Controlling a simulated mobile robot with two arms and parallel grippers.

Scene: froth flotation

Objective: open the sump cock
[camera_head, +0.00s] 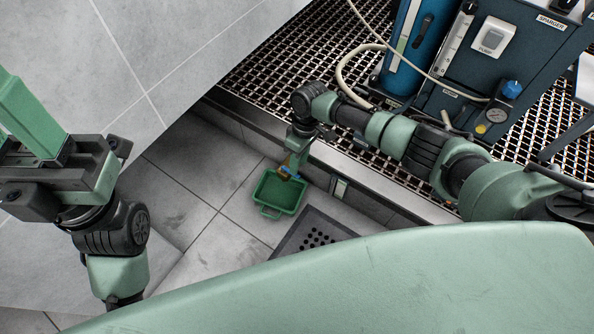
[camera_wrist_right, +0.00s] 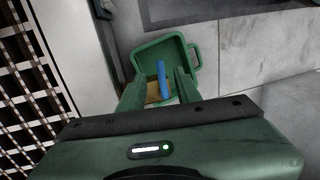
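The sump cock shows in the right wrist view as a blue lever (camera_wrist_right: 162,76) on a brass body (camera_wrist_right: 152,93), above a green tub (camera_wrist_right: 195,58). My right gripper (camera_wrist_right: 160,80) is open, with its two green fingers apart on either side of the lever. I cannot tell whether a finger touches it.
A metal grating (camera_head: 290,70) with a raised kerb runs behind the tub. A dark panel unit (camera_head: 510,60) and a blue cylinder (camera_head: 405,55) stand on it. A perforated drain plate (camera_head: 315,235) lies right of the tub. Tiled floor to its left is clear.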

